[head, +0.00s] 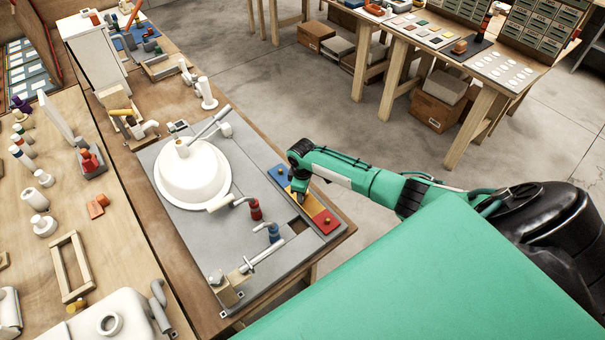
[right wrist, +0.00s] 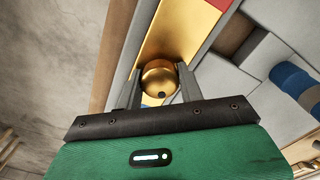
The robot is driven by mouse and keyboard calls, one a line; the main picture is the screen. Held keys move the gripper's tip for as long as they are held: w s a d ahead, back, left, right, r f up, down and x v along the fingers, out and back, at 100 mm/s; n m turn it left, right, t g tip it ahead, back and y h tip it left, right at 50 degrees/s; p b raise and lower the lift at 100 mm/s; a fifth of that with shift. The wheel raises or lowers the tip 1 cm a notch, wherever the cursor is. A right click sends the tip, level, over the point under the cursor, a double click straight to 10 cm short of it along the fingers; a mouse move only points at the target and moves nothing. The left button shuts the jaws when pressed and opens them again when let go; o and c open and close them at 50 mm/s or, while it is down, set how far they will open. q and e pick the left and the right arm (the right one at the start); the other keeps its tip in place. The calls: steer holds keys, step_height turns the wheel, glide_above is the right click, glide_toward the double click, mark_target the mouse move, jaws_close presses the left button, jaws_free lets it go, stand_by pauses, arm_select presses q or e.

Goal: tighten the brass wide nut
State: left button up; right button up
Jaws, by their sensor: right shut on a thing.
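My right gripper (head: 299,192) reaches in from the right over the yellow middle section (head: 289,181) of a blue, yellow and red strip at the board's right edge. In the right wrist view its two fingers (right wrist: 160,88) are shut on a round brass piece (right wrist: 160,76) with a small dark spot, on the shiny gold-coloured plate (right wrist: 178,30). The fingers lie on either side of this piece. I cannot tell whether it is the brass wide nut. My left gripper is not in view.
The grey board (head: 245,190) holds the dome, a lever (head: 210,124), red (head: 256,209) and blue (head: 274,233) handled fittings and a metal valve (head: 262,256). A side table (head: 110,210) stands left. Open floor lies beyond the bench.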

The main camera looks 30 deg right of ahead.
steer(key=m+p, duration=0.1)
steer(key=m, duration=0.1)
steer(key=shift+s+a+m+p, duration=0.1)
steer(key=shift+s+m+p, duration=0.05)
steer(key=shift+m+p, duration=0.2)
steer(key=shift+f+m, duration=0.2)
steer(key=shift+m, duration=0.55)
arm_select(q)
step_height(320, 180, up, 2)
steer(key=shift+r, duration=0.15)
arm_select(e)
steer(key=m, duration=0.3)
steer(key=o, duration=1)
steer(key=shift+d+n, duration=0.2)
steer(key=shift+n, duration=0.5)
arm_select(q)
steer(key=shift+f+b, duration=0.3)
steer(key=shift+b, duration=0.15)
arm_select(e)
steer(key=n, duration=0.4)
steer(key=shift+r, duration=0.1)
